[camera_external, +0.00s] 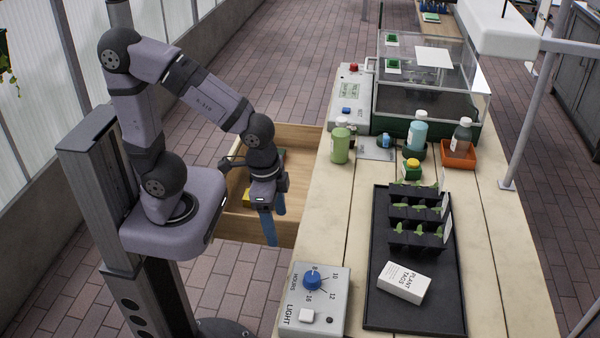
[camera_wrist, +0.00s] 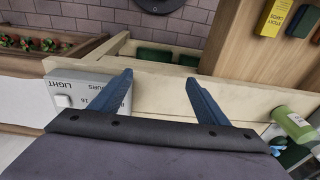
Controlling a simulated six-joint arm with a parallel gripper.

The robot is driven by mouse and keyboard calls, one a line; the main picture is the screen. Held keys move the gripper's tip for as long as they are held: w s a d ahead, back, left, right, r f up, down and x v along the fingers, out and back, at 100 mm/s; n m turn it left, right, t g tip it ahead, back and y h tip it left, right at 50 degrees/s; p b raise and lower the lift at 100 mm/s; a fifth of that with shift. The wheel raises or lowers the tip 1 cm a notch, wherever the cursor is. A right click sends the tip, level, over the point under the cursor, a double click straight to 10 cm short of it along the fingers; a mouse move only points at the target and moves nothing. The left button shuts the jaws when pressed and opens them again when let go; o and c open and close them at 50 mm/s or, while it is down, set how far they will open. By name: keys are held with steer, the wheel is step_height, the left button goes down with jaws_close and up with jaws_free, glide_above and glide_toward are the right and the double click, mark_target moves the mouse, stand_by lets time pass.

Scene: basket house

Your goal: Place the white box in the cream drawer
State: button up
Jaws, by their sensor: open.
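The white box (camera_external: 404,283), labelled "PLANT TAGS", lies on the black tray (camera_external: 377,318) on the bench, near its front end. The wooden drawer (camera_external: 245,229) stands pulled out from the left side of the bench, and my arm hides part of it. My gripper (camera_external: 273,228) has blue fingers pointing down, in front of the drawer in the external view. In the wrist view its fingers (camera_wrist: 160,88) are spread apart with nothing between them. The white box cannot be made out in the wrist view.
A grey light-timer box (camera_external: 318,302) sits at the bench's near left corner. Seedling pots (camera_external: 415,240) stand behind the white box on the tray. A green jar (camera_external: 340,146) and bottles stand farther back. A yellow item (camera_external: 247,198) lies in the drawer.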

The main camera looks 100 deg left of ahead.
steer(key=w+a+f+t+y+b, duration=0.15)
steer(key=w+a+t, duration=0.25)
steer(key=w, duration=0.6)
steer(key=m+t+h+b, duration=0.2)
steer(key=m+t+h, duration=0.15)
steer(key=t, duration=0.25)
glide_toward(394, 273)
steer(key=a, duration=0.1)
steer(key=w+a, duration=0.1)
steer(key=a, duration=0.1)
steer(key=w+a+r, duration=0.1)
steer(key=a, duration=0.1)
steer(key=shift+w, duration=0.25)
steer(key=d+f+h, duration=0.1)
steer(key=w+d+f+h, duration=0.1)
steer(key=d, duration=0.1)
steer(key=d+f+m+t+h, duration=0.1)
steer(key=shift+w+d+f+h, duration=0.15)
steer(key=shift+w+f+h, duration=0.15)
steer(key=shift+f+h, duration=0.1)
steer(key=shift+f, duration=0.25)
steer(key=shift+p+x, duration=0.5)
steer(key=shift+x, duration=3.15)
steer(key=shift+f, duration=0.1)
